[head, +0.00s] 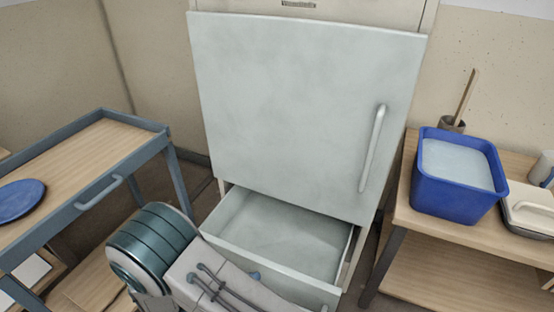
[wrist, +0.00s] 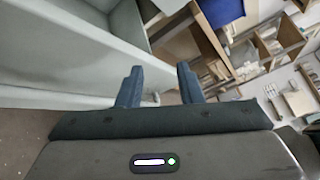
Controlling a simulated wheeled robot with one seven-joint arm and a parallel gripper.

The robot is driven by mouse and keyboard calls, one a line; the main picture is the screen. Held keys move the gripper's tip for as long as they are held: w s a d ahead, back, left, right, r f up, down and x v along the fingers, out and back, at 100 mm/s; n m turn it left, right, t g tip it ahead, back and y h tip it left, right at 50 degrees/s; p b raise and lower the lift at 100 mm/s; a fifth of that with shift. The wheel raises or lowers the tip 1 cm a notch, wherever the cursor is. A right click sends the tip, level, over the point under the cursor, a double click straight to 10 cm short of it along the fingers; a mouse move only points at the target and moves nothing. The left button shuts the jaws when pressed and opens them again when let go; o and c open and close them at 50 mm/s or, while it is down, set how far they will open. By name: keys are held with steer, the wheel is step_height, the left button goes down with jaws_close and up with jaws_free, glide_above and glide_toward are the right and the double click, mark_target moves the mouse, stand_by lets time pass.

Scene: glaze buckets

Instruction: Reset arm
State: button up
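My gripper (wrist: 160,88) shows in the wrist view with its two blue-grey fingers spread apart and nothing between them. It is beside the open pale drawer, which fills the left of that view. In the head view my arm reaches across the lower middle in front of the drawer (head: 320,290); my fingers are hidden there. The drawer is pulled out below a large pale door (head: 290,110), which looks shut. The part of the drawer's inside that I can see is empty.
A blue bucket (head: 440,192) with pale contents stands on the wooden bench (head: 405,212) at right, near a white-lidded container (head: 530,208). A blue-framed cart (head: 85,150) with a blue plate (head: 20,200) stands at left. Shelves show in the wrist view.

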steer(key=s+d+r+m+g+y+p, duration=0.1)
steer(key=d+r+m+y+p, duration=0.3)
steer(key=r+m, duration=0.8)
steer(key=s+d+r+m+g+y+p, duration=0.2)
steer(key=d+r+m+y+p, duration=0.3)
steer(key=r, duration=1.1)
steer(key=s+d+r+m+g+y+p, duration=0.2)
steer(key=d+r+m+y+p, duration=0.3)
steer(key=d+r+m, duration=0.8)
steer(key=s+r+m+p, duration=0.1)
steer(key=m+p, duration=0.2)
steer(key=m, duration=0.2)
steer(key=shift+d+m+p, duration=0.3)
steer(key=shift+d+p, duration=0.1)
